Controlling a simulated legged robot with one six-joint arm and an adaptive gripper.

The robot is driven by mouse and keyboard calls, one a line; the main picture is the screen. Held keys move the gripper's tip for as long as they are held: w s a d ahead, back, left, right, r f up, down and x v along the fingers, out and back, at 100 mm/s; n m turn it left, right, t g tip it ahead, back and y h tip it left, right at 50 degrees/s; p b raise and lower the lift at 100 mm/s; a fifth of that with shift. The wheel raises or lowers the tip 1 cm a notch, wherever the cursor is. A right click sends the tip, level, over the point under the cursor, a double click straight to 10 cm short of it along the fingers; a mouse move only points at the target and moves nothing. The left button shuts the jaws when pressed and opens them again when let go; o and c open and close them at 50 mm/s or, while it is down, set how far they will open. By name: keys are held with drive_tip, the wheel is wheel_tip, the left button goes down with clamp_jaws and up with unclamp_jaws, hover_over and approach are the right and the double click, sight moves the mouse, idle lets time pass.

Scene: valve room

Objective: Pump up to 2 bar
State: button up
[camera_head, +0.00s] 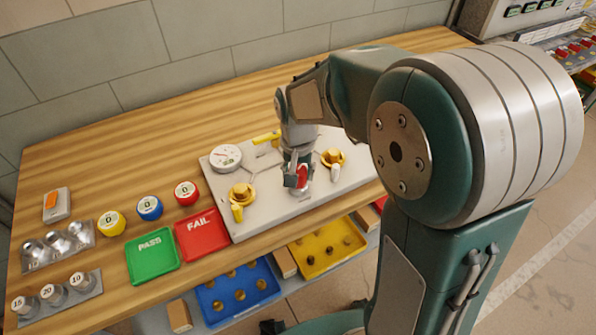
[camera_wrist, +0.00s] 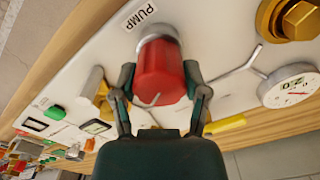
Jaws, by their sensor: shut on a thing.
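The red pump knob (camera_wrist: 160,75) stands on the pale panel beside a "PUMP" label (camera_wrist: 136,15). My gripper (camera_wrist: 160,85) is shut around the red knob, one finger on each side. In the head view my gripper (camera_head: 298,178) is over the middle of the panel (camera_head: 262,215), with a bit of red showing. The round white pressure gauge (camera_head: 226,157) sits on the panel's left part. It also shows in the wrist view (camera_wrist: 290,86), but its needle reading is too small to tell.
Green PASS (camera_head: 152,255) and red FAIL (camera_head: 202,234) trays lie left of the panel. Weights, coloured buttons and an orange switch (camera_head: 52,202) stand farther left. Blue and yellow bins sit below. The table's back is clear.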

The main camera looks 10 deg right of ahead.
sight(297, 170)
drive_tip(key=shift+s+f, duration=0.15)
drive_tip(key=o, duration=1.2)
drive_tip(key=shift+c, duration=0.2)
drive_tip(key=shift+a, duration=0.1)
drive_tip(key=shift+r, duration=0.3)
wheel_tip(297, 170, up, 12)
drive_tip(key=shift+w+f, duration=0.2)
drive_tip(key=shift+f, duration=0.05)
